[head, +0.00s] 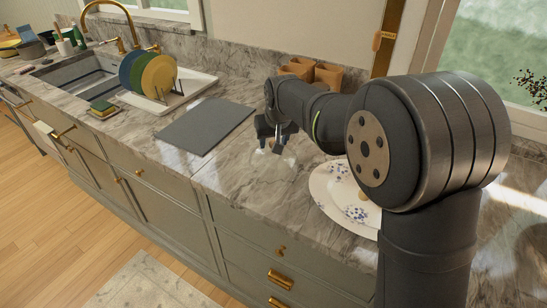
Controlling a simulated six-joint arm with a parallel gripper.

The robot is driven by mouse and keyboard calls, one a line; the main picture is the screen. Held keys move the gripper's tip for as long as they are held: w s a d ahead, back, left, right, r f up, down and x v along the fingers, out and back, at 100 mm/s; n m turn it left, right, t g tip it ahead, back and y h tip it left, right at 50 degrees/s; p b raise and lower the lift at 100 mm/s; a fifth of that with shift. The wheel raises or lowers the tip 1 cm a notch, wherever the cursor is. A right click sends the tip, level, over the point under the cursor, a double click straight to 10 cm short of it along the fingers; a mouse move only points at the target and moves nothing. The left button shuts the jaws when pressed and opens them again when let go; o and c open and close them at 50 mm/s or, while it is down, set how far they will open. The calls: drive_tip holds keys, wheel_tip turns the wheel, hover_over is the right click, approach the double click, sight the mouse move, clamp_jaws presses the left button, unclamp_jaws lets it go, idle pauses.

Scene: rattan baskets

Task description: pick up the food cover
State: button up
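My gripper (275,143) points down over the marble counter, right of the grey board. Its two dark fingers look spread apart, and nothing clear shows held between them. A faint, see-through round shape, which may be the food cover (268,165), shows on the counter just below the fingers. A small tan piece by the fingertips may be its knob. I cannot tell whether the fingers touch it. A white plate with blue flowers (328,190) lies to the right, partly hidden behind my arm, with a small tan item on it.
A flat grey board (206,125) lies left of my gripper. Tan woven baskets (327,76) stand behind my arm near the wall. A rack with coloured plates (158,76) and a sink (78,78) are further left. The counter's front edge runs close below the gripper.

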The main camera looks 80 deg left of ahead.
clamp_jaws()
drive_tip(key=shift+r, duration=0.1)
idle(0.3)
